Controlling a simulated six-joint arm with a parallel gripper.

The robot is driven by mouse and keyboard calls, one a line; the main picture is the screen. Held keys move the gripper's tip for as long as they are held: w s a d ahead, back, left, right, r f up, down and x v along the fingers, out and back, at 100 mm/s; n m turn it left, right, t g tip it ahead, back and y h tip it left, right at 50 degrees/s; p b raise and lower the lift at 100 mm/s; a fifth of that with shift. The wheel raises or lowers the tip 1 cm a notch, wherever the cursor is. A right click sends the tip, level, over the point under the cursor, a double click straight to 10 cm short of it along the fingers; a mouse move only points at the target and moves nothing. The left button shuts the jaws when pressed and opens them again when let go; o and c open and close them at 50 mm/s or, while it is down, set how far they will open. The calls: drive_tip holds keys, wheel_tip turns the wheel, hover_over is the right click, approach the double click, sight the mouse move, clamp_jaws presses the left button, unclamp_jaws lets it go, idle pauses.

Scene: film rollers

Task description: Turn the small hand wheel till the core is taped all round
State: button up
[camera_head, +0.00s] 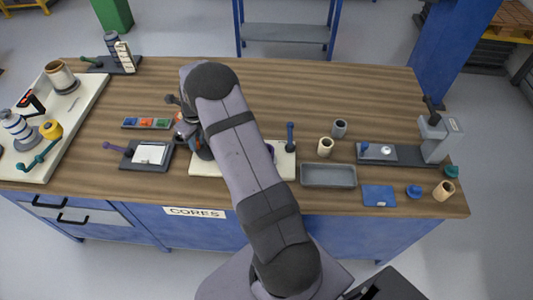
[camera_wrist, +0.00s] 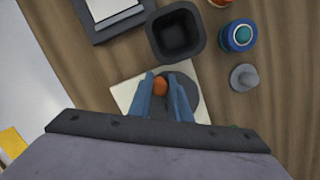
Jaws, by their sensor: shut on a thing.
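In the wrist view, a grey disc (camera_wrist: 190,88) with an orange knob (camera_wrist: 160,87) lies over a cream board; it looks like the small hand wheel. My gripper (camera_wrist: 161,79) has its blue fingers on both sides of the orange knob and is shut on it. In the head view, my arm covers the middle of the cream board (camera_head: 208,166), and the wheel is hidden there. A blue upright lever (camera_head: 290,137) stands at the board's right end. I cannot make out the core being taped, or its tape.
In the wrist view, a dark square bin (camera_wrist: 176,52) and a blue-and-teal round part (camera_wrist: 239,36) stand near the wheel. In the head view, a grey tray (camera_head: 328,176), a cream cylinder (camera_head: 325,147) and a grey press-like stand (camera_head: 437,140) are to the right. The table's back middle is clear.

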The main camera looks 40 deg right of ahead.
drive_tip(key=shift+s+a+f, duration=0.15)
drive_tip(key=shift+s+a, duration=0.1)
drive_tip(key=shift+s, duration=0.5)
